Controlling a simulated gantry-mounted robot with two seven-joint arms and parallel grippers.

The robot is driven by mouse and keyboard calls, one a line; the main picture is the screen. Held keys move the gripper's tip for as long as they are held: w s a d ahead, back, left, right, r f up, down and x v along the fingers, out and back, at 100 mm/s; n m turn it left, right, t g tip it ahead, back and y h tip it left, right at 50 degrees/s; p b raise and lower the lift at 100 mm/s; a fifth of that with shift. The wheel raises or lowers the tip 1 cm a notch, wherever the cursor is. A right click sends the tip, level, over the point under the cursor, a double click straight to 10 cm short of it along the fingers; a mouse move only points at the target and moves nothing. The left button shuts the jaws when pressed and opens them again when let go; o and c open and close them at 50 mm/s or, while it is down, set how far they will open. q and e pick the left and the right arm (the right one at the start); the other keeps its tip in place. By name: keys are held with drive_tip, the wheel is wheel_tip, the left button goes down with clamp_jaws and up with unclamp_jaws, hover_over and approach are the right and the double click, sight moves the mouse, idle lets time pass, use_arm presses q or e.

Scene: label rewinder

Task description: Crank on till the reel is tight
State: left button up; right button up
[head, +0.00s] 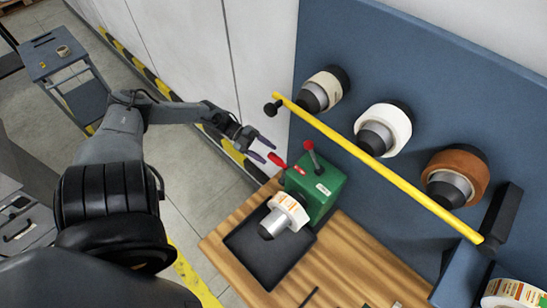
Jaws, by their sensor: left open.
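The green rewinder box (325,187) stands on the wooden bench. A dark lever with a red knob (309,146) rises from its top. A red handle-like part (277,161) sticks out at its upper left; I cannot tell which of the two is the crank. The reel, a white label roll (291,207) on a grey core, sits at the box's front; its tightness cannot be told. My left gripper (269,153) is open and empty, with its fingertips just left of the red handle and no clear contact. My right gripper is not in view.
A black tray (250,262) lies below the reel on the wooden bench (347,262). A blue panel (430,70) behind carries several rolls, with a yellow bar (345,142) across them. A white wall stands behind my left arm. A small cart (50,60) is at far left.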

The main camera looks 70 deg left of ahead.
use_arm(q)
drive_tip(key=shift+v, duration=2.55)
